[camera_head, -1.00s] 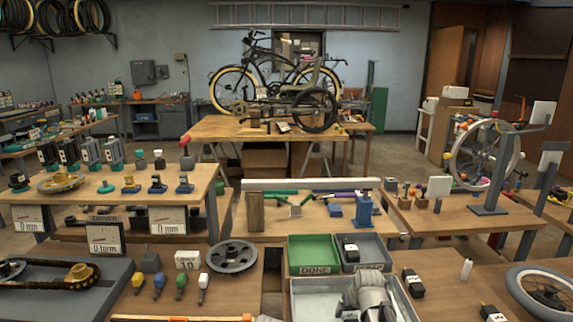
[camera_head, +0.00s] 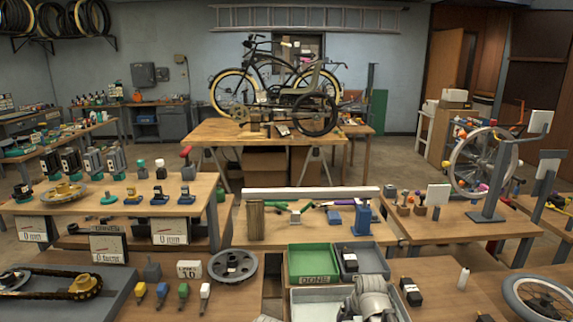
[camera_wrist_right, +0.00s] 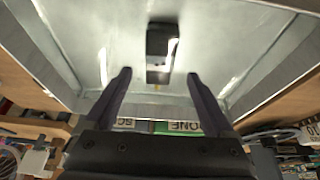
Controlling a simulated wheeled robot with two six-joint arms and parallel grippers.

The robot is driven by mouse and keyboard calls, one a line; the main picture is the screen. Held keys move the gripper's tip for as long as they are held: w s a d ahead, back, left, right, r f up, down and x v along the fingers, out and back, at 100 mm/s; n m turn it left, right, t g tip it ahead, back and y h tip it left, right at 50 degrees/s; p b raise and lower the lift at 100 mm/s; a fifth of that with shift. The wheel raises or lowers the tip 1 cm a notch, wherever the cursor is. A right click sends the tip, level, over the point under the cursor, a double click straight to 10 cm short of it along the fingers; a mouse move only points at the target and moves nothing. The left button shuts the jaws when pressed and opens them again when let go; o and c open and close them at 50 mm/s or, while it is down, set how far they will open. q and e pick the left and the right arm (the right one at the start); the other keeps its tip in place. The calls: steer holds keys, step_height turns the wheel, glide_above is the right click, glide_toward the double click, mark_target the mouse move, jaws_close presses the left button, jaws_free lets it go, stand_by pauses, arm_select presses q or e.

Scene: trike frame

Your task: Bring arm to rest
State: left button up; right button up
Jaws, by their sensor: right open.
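My right gripper (camera_wrist_right: 156,78) is open and empty in the right wrist view. Its two dark fingers are apart over a light grey tray (camera_wrist_right: 215,35). A black block (camera_wrist_right: 162,45) lies on the tray floor beyond the fingertips, apart from them. In the head view my right arm (camera_head: 370,298) shows as a grey-white link above the same tray (camera_head: 300,298) at the bottom edge. The right fingers cannot be made out there. My left arm and gripper are not in view.
A green DONE tray (camera_head: 312,263) and a grey tray (camera_head: 372,262) holding a black block (camera_head: 349,261) stand just behind. Another black block (camera_head: 411,292) lies on the bench to the right. A grey pulley wheel (camera_head: 233,266) and several coloured-tipped tools lie left.

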steer(key=b+x, duration=0.8)
steer(key=x, duration=0.1)
steer(key=shift+f, duration=0.2)
step_height(320, 180, up, 12)
steer(key=p, duration=1.1)
steer(key=shift+s+f+p, duration=0.2)
steer(key=shift+s+p, duration=0.05)
steer(key=shift+p, duration=0.1)
steer(key=shift+f, duration=0.1)
